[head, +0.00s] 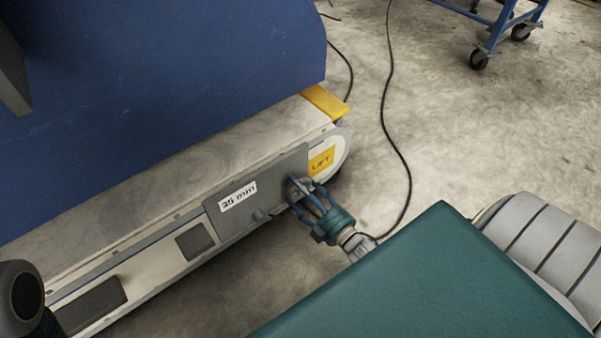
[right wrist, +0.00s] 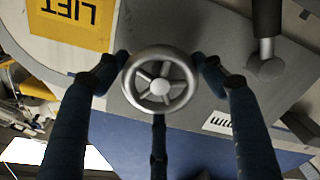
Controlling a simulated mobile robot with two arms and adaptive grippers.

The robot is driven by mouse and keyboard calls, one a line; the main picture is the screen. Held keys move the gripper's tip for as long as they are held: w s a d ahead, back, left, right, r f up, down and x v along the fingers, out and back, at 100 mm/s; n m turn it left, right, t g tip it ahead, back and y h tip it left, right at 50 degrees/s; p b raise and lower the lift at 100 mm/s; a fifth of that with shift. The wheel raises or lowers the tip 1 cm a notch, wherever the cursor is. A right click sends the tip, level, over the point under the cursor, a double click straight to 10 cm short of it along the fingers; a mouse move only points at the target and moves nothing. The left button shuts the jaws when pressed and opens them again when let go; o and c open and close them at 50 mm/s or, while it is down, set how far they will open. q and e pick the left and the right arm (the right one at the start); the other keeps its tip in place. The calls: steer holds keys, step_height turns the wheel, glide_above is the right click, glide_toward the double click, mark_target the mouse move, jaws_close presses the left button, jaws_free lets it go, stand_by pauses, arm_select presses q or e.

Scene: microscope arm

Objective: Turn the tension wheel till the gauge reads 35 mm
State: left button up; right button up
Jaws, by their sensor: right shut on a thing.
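The tension wheel (right wrist: 160,82) is a small silver handwheel with spokes on the grey side panel (head: 283,172) of the machine. My right gripper (head: 308,198) is at the wheel and mostly covers it in the head view. In the right wrist view, the fingers (right wrist: 162,75) are shut on the wheel's rim from both sides. The gauge is a white label (head: 238,197) on the panel, left of the wheel; it seems to read 35 mm, but the first digit is blurred. In the right wrist view only its "mm" end (right wrist: 217,122) shows.
A grey knob or lever (right wrist: 266,62) sits on the panel close beside the wheel. A yellow LIFT label (head: 321,161) is just right of the panel. A black cable (head: 398,150) runs over the floor. A blue wheeled cart (head: 497,30) stands far right, with open floor between.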

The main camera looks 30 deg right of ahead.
steer(key=shift+w+a+r+n, duration=0.2)
steer(key=shift+r+n, duration=0.1)
steer(key=shift+n, duration=0.2)
steer(key=o, duration=1.1)
steer(key=shift+o, duration=0.2)
steer(key=shift+s+f, duration=0.1)
steer(key=s+d, duration=0.1)
steer(key=s, duration=1.1)
steer(key=shift+f, duration=0.1)
